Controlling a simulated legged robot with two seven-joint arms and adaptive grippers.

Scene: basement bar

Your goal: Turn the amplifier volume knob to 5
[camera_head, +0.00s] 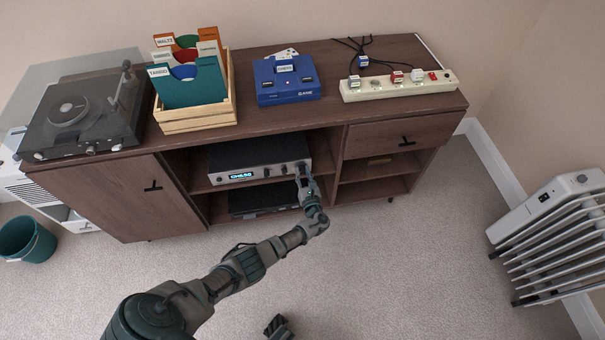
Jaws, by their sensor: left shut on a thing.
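The amplifier (258,153) is a dark box with a silver front on the upper open shelf of the wooden cabinet. A small lit display (241,176) shows on its front at the left; its characters are too small to read surely. Knobs sit toward the right end of the front. My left gripper (304,174) reaches that right end and is shut on a knob there, which its fingers mostly hide. The knob's setting cannot be read. A dark gripper part, likely my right gripper (279,328), shows at the bottom edge, away from the cabinet.
Another dark device (262,199) sits on the shelf below. The cabinet top (330,110) holds a turntable (85,112), a record crate (197,118), a blue console (286,80) and a power strip (400,86). A radiator (555,235) stands right.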

